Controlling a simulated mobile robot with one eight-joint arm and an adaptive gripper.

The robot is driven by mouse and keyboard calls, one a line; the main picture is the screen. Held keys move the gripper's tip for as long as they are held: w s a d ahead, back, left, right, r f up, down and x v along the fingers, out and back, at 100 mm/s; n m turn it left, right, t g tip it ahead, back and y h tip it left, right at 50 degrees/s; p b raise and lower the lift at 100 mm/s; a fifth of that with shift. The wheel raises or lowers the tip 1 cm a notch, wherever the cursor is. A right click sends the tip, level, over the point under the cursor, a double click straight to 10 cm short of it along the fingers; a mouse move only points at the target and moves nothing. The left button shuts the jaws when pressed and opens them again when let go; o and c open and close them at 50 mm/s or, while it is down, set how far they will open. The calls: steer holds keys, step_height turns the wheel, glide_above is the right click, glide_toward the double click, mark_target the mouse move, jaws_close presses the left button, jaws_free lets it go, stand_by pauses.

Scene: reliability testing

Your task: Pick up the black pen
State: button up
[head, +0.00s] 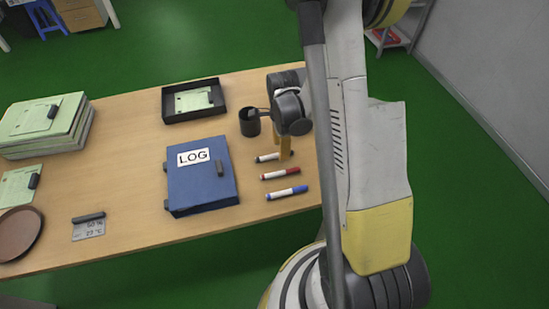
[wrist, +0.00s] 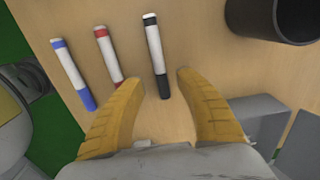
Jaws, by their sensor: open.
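The black pen (wrist: 156,55) is a white marker with a black cap end, lying on the desk. My gripper's yellow fingers are apart, and nothing is held. In the head view the black pen (head: 268,157) is partly hidden behind a finger of my gripper (head: 283,155). I cannot tell the height of the fingertips above the desk exactly.
A red marker (wrist: 108,52) and a blue marker (wrist: 72,72) lie left of the black pen in the wrist view. A black cup (wrist: 283,18) stands to the right. A blue LOG binder (head: 202,180) and a black tray (head: 168,115) are on the desk (head: 130,170).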

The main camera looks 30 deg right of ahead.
step_height(320, 180, down, 3)
steer(key=shift+d+f+b, duration=0.1)
steer(key=shift+f+b, duration=0.05)
steer(key=shift+b, duration=0.35)
steer(key=shift+c, duration=0.2)
jaws_close()
